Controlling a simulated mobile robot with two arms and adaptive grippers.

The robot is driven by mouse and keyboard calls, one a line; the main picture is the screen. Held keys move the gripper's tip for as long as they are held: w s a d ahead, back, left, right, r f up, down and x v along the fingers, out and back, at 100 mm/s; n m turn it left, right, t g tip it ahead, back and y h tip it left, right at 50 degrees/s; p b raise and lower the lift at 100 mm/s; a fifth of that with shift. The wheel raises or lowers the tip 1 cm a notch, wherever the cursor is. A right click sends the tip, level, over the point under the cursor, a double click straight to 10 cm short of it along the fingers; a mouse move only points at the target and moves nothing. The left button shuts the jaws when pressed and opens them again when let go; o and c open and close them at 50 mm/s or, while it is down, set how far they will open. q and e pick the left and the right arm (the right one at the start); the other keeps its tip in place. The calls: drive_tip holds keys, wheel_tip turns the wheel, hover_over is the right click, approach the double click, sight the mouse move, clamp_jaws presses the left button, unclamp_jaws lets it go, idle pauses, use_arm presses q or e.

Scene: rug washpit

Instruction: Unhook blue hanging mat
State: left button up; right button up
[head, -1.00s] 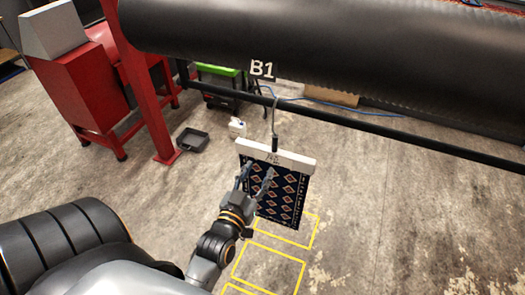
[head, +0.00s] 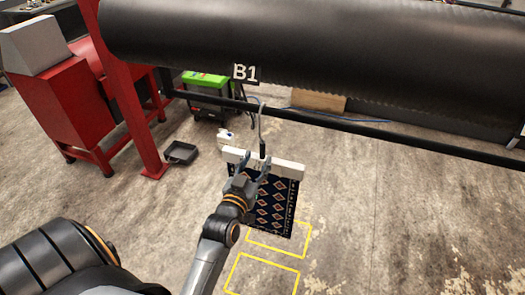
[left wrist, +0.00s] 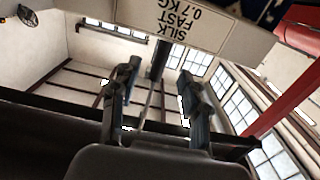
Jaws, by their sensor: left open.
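The dark blue mat (head: 276,208) with a diamond pattern hangs below a white clamp bar (head: 288,168). A metal hook (head: 262,122) with a dark stem rises from the bar to the black rail under the B1 sign. My left gripper (head: 254,164) is in front of the bar, fingers pointing up. In the left wrist view, the open fingers (left wrist: 156,84) stand either side of the dark stem (left wrist: 159,60), with gaps showing. The white bar (left wrist: 190,28) there reads "SILK FAST 0.7 KG". My arm and gripper cover part of the mat and bar. My right gripper is not in view.
The black rail (head: 350,131) runs under a large dark roller (head: 330,50). The B1 sign (head: 245,73) hangs above the hook. A red post (head: 134,100) and a black tray (head: 181,152) are at left. Yellow floor outlines (head: 265,274) lie below the mat.

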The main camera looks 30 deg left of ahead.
sight(262, 151)
use_arm(q)
drive_tip(key=shift+x, duration=2.75)
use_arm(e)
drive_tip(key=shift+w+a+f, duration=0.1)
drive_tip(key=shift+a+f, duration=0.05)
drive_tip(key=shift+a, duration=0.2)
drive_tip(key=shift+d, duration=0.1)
use_arm(q)
clamp_jaws()
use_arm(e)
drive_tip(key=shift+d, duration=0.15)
use_arm(q)
drive_tip(key=shift+r, duration=0.1)
drive_tip(key=shift+r+p, duration=2.15)
drive_tip(key=shift+p, duration=0.1)
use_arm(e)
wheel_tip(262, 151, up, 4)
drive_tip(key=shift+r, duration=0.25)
use_arm(q)
drive_tip(key=shift+s, duration=0.15)
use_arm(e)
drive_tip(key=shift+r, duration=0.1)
